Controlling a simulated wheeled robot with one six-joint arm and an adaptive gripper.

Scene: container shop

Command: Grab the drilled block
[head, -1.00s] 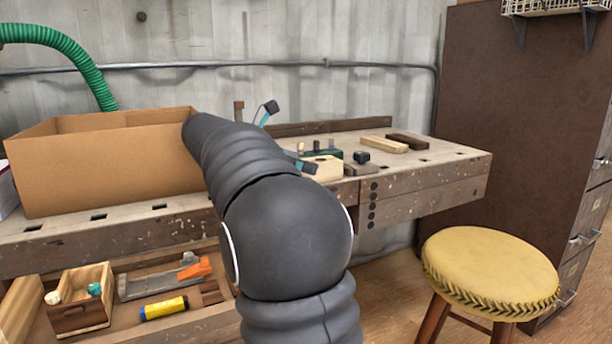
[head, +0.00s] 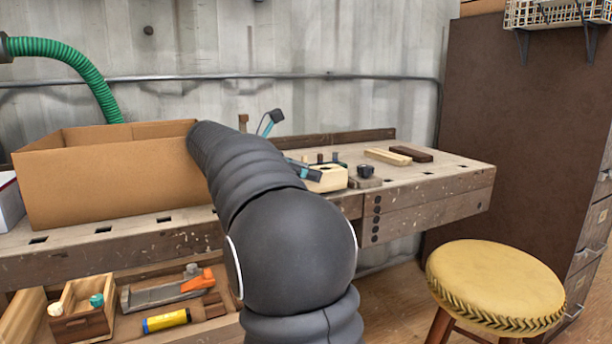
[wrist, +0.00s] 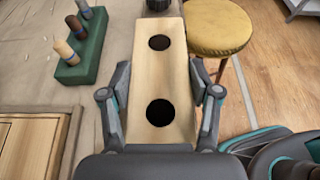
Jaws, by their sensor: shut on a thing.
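The drilled block (wrist: 160,74) is a pale wooden block with two dark round holes in its face. In the wrist view it sits between the two fingers of my gripper (wrist: 162,100), which are shut on its sides. In the head view the block (head: 328,178) shows at the bench's front edge, beside my fingers (head: 306,171). My arm hides part of the gripper there. Whether the block touches the bench top is hard to tell.
A green peg holder (wrist: 85,45) stands left of the block. A dark knob (head: 366,171) and two wooden bars (head: 388,156) are to the right on the workbench (head: 440,176). A cardboard box (head: 110,182) stands left. A yellow stool (head: 497,285) is in front, right.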

